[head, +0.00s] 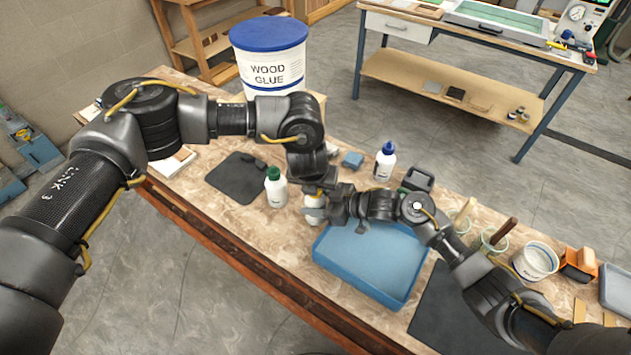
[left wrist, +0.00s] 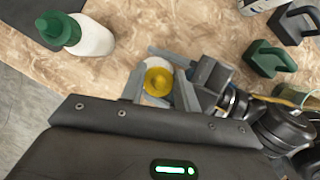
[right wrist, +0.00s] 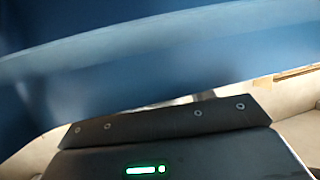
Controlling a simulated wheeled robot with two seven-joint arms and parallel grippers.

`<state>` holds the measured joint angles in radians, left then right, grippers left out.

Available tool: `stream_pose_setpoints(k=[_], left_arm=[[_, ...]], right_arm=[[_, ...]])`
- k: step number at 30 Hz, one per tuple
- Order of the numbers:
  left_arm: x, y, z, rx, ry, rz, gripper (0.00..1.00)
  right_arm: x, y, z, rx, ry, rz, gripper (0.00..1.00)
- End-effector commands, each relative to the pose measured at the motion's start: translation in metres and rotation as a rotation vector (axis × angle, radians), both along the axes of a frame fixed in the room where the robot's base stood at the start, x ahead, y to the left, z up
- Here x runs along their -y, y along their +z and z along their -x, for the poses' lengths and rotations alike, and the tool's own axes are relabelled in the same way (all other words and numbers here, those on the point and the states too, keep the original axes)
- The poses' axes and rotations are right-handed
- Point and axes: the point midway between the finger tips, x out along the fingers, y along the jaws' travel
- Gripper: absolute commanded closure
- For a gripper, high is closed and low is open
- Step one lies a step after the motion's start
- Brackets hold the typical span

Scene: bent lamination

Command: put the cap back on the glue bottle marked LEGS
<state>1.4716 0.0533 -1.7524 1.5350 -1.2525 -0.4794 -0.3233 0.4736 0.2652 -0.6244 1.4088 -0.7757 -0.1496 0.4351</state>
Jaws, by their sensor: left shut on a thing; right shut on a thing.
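A white bottle (head: 313,214) stands on the bench top just left of the blue tray; no marking is readable on it. A yellow cap (left wrist: 157,82) is between the fingers of my left gripper (left wrist: 160,90), directly over the bottle's white body. My left gripper is shut on the cap, pointing down. I cannot tell whether the cap touches the bottle's neck. My right gripper (head: 332,207) comes in level from the right and is shut on the bottle; its fingertips are mostly hidden. The right wrist view is mostly filled by blue tray wall.
A white bottle with a green cap (head: 276,187) stands close to the left, and one with a blue cap (head: 385,162) behind. The blue tray (head: 372,262) lies under my right arm. A big wood glue tub (head: 268,62) stands at the back. A dark mat (head: 236,178) lies left.

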Motion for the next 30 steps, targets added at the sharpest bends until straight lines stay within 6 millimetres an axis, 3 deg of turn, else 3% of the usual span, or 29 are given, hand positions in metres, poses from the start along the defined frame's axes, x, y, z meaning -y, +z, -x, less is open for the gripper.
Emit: stream_pose_setpoints(k=[5, 8, 20, 30], left_arm=[[-0.001, -0.0009, -0.0005, -0.004, -0.049, 0.001, 0.9], [-0.0023, -0.0014, -0.0004, -0.008, -0.191, 0.001, 0.9], [0.0003, -0.0009, -0.0008, -0.006, -1.058, 0.002, 0.9], [0.0019, -0.0015, -0.0006, -0.008, -1.906, -0.011, 0.9]], right_arm=[[0.0002, -0.0006, 0.0003, -0.001, 0.0, 0.001, 1.0], [0.0002, -0.0007, 0.0002, -0.001, 0.0, 0.001, 1.0], [0.0004, -0.0007, 0.0, 0.0, -0.001, 0.002, 1.0], [0.0006, -0.0008, -0.0001, 0.0, -0.001, 0.002, 1.0]])
